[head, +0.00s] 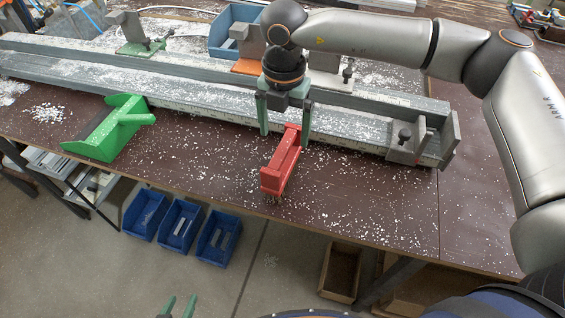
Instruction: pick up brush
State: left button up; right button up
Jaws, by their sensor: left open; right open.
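The red brush (281,163) lies on the brown bench top, in front of the long grey profile, and points toward the bench's front edge. My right gripper (285,133) hangs over its far end, fingers pointing down. The fingers are open, one on each side of the brush; I cannot tell whether they touch it. My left gripper (179,306) shows only as two green fingertips at the bottom edge. It is open and empty, well away from the brush.
A green dustpan (106,133) lies left on the bench (365,205). The grey profile (190,97) with clamps runs behind the brush. White chips are scattered about. A blue bin (226,33) stands behind. Several blue bins and a cardboard box (340,272) are below the front edge.

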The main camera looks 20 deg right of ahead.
aim_at(283, 158)
notch_tip(283, 158, down, 9)
jog(key=shift+a+r+p, duration=0.1)
jog(key=shift+a+p, duration=0.05)
jog(key=shift+p, duration=0.55)
jog(key=c, duration=1.5)
